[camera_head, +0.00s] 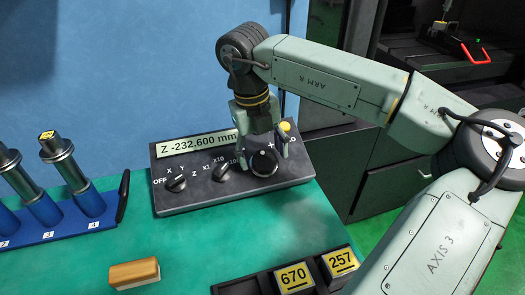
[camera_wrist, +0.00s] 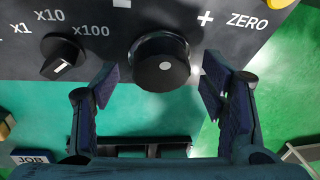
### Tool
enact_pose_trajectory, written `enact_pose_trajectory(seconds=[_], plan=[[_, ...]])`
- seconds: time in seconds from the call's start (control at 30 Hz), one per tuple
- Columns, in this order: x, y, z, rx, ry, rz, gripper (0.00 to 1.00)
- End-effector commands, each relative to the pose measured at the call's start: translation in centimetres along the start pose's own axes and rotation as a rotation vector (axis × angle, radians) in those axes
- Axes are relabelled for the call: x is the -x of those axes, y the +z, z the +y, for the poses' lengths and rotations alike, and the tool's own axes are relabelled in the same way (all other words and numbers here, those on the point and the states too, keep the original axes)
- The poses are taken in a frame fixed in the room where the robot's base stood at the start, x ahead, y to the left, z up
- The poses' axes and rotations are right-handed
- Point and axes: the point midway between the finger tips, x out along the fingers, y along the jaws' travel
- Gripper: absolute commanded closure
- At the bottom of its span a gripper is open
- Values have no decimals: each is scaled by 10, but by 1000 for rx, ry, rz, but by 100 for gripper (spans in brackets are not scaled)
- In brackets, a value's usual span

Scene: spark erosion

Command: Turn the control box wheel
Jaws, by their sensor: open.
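The control box (camera_head: 210,195) is dark grey and stands on the green bench against the blue wall. Its display reads Z -232.600 mm. Its wheel (camera_head: 264,163) is a round black knob at the right, beside a plus mark; it also shows in the wrist view (camera_wrist: 160,62) with a pale dot on its face. My gripper (camera_head: 262,150) is above the box at the wheel. In the wrist view, my open gripper (camera_wrist: 160,90) has one finger on each side of the wheel, with gaps on both sides. I cannot tell how far the fingertips are from the panel.
An axis selector (camera_head: 177,183) and a step selector (camera_head: 221,172) sit left of the wheel, and a yellow ZERO button (camera_head: 285,127) behind it. A blue rack (camera_head: 65,228) holds metal cylinders. A wooden block (camera_head: 134,273) and a dark tray (camera_head: 243,287) lie in front.

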Motion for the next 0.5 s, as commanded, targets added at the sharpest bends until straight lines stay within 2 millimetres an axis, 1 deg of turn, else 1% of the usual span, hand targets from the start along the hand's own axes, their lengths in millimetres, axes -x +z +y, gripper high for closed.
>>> enact_pose_trajectory(seconds=[0.13, 0.4, 0.5], plan=[[-9, 0, 0, 0, 1, 0, 34], [-11, 0, 0, 1, 0, -1, 34], [-11, 0, 0, 1, 0, -1, 40]])
